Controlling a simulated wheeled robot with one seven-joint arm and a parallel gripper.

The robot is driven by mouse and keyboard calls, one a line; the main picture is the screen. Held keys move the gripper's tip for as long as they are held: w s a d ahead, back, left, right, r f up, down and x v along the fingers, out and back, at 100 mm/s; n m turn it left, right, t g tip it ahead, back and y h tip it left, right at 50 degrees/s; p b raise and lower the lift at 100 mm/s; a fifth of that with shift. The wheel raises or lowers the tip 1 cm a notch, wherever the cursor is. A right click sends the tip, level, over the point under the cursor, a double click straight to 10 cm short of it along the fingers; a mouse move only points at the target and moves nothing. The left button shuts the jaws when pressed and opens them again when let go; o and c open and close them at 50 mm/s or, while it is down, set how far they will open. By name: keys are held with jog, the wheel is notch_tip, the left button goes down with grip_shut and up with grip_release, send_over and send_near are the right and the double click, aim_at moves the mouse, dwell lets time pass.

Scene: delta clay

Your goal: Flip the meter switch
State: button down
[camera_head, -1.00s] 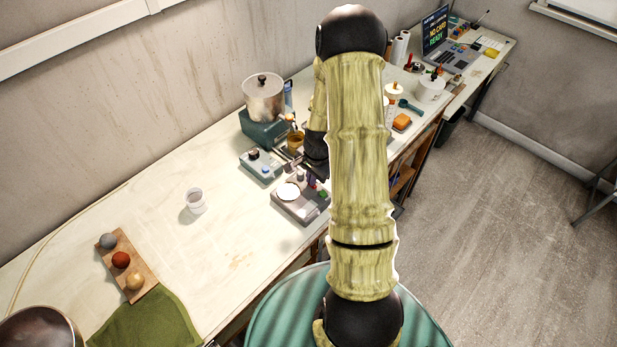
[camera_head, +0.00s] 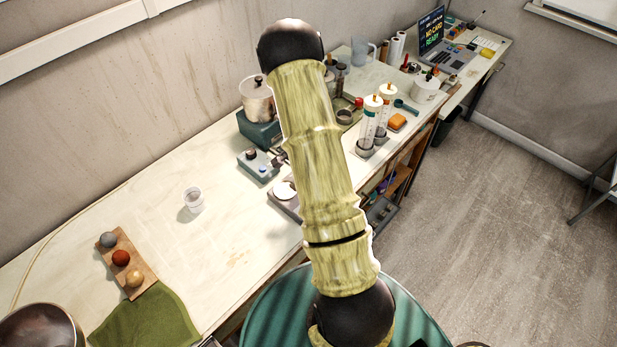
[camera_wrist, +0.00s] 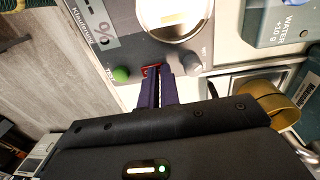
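In the head view the meter (camera_head: 279,204) is partly behind my arm, and the gripper is hidden.
A second grey device (camera_head: 259,166) and a pot on a teal base (camera_head: 258,133) stand behind the meter. Two tall clear cylinders (camera_head: 368,130) stand right of my arm. A small cup (camera_head: 193,200) and a wooden board with three balls (camera_head: 140,273) sit on the left.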

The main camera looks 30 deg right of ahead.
jog(key=shift+s+a+f, duration=0.35)
jog(key=shift+s+f, duration=0.1)
jog(key=shift+f, duration=0.15)
jog(key=shift+s+d, duration=0.15)
jog(key=shift+s, duration=0.35)
jog(key=shift+d, duration=0.15)
jog(key=r+p, duration=0.1)
jog(key=r, duration=0.1)
jog(key=w+r+p, duration=0.1)
jog(key=r+p, duration=0.1)
jog(key=r, duration=0.1)
jog(key=shift+w+r+p, duration=0.35)
jog(key=shift+w+r+b, duration=0.15)
jog(key=shift+w+b, duration=0.05)
jog(key=shift+b, duration=0.4)
notch_tip(320, 180, up, 9)
jog(key=b, duration=0.2)
jog(key=shift+w, duration=0.35)
